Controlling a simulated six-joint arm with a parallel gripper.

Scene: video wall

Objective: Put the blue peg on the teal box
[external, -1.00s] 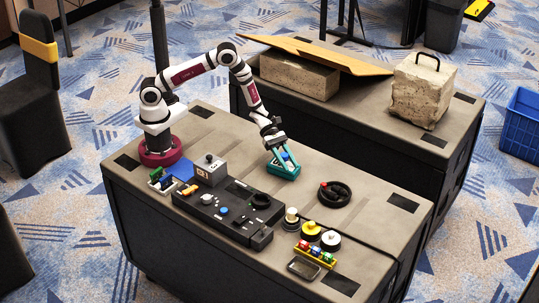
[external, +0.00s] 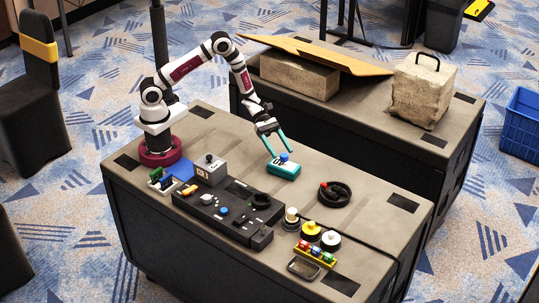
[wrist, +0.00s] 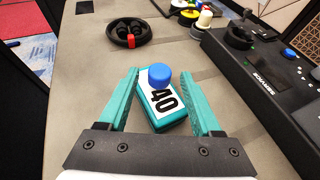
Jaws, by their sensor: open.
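The teal box (external: 284,171) lies on the near table, with a white label reading 40 on its top. It also shows in the wrist view (wrist: 173,126). The blue peg (wrist: 159,76) stands on top of the box, near one end of the label; in the external view the peg (external: 284,157) is a small blue spot on the box. My gripper (external: 277,144) is open above the box, its teal fingers clear of the peg. In the wrist view my gripper (wrist: 160,74) has one finger on each side of the box, with nothing held between them.
A black ring-shaped tray (external: 334,194) with a red piece lies right of the box. A black control panel (external: 229,210) stands on the near side. Several round pieces and a yellow rack (external: 315,254) are at the front right. Table around the box is clear.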

